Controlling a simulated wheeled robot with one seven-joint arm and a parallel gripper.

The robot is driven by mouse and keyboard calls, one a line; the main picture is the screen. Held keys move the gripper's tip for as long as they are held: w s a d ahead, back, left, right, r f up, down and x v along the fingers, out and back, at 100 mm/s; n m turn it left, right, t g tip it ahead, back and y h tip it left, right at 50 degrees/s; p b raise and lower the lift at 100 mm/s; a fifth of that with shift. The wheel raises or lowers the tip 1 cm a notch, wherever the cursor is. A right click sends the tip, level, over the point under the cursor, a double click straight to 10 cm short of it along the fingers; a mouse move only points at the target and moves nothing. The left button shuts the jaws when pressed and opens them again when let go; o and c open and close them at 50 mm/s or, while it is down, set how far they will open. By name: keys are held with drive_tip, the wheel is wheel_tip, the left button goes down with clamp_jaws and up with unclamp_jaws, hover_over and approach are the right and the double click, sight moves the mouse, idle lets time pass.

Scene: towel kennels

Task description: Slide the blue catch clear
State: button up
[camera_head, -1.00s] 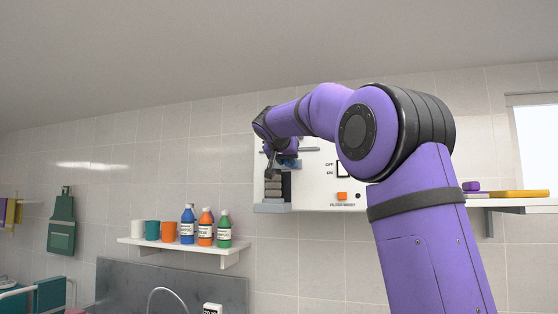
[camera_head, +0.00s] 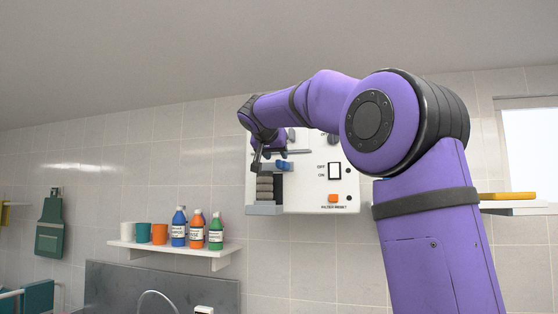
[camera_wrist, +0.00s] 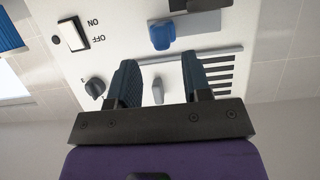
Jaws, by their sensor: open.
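The blue catch (camera_wrist: 161,35) sits on the white panel (camera_wrist: 115,20), beside a thin grey rail (camera_wrist: 190,54) in the wrist view. It also shows as a small blue piece in the head view (camera_head: 284,166). My gripper (camera_wrist: 161,66) is open, its two dark fingers apart and nothing held between them. The catch appears just beyond the fingertips, roughly in line with the gap; I cannot tell whether they touch. In the head view my gripper (camera_head: 267,161) hangs in front of the panel's left part, close to the catch, and partly hides that area.
The panel also has a rocker switch (camera_head: 335,171), an orange button (camera_head: 334,198), a dark knob (camera_wrist: 95,88) and slots (camera_wrist: 220,73). A shelf (camera_head: 175,248) with cups and bottles is lower left.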

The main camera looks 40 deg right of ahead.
drive_tip(key=v, duration=0.5)
drive_tip(key=shift+s+a+r, duration=0.1)
drive_tip(key=shift+s+a, duration=0.15)
drive_tip(key=shift+a, duration=0.05)
